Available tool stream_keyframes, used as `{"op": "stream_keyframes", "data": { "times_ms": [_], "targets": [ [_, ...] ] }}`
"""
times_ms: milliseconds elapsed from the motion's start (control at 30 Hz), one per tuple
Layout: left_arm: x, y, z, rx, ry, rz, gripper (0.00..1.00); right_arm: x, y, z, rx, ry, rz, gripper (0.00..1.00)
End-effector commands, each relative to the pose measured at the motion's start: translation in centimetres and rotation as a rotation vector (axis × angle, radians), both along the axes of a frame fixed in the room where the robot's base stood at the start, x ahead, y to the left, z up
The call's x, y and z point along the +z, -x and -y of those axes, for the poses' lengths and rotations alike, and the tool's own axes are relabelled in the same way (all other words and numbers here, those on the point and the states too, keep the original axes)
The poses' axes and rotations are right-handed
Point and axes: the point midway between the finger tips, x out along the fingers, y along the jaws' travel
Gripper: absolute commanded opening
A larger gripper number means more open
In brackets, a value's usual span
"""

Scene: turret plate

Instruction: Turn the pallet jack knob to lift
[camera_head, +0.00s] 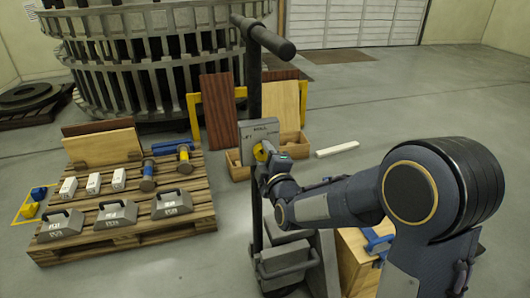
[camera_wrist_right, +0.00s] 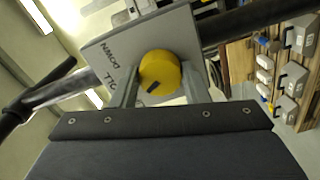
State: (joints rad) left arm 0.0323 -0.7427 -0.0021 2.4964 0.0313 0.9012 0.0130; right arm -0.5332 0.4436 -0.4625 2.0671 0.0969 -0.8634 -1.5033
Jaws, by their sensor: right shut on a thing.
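The pallet jack (camera_head: 256,85) stands upright in the middle of the head view, with a black handle bar at its top. A grey panel (camera_head: 257,134) with lettering is fixed to its post. The yellow knob (camera_head: 261,152) sits on the panel. In the right wrist view the round knob (camera_wrist_right: 159,72) has a black mark pointing to the lower left, and panel lettering reads "DOWN". My right gripper (camera_head: 266,154) is at the panel, its fingers on either side of the knob and shut on it. My left gripper is not in view.
A wooden pallet (camera_head: 140,235) at left carries grey weights, white blocks and a board. Wooden bins (camera_head: 239,165) and leaning boards stand behind the jack. A white bar (camera_head: 337,149) lies on the floor to the right. A wooden box (camera_head: 352,262) stands under my right arm.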

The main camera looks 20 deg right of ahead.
Motion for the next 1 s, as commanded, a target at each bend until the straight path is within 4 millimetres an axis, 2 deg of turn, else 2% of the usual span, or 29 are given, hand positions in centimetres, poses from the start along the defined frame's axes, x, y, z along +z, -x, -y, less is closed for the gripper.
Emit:
{"op": "stream_keyframes", "data": {
  "times_ms": [200,500,1000],
  "targets": [
    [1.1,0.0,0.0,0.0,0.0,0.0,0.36,0.1,0.0,-0.1,0.001,0.175,0.004,0.18],
    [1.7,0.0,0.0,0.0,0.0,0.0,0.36,0.0,0.0,0.0,0.0,0.332,0.009,0.18],
    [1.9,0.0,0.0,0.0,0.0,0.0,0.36,0.0,0.0,0.0,0.001,0.391,0.012,0.18]
  ]
}}
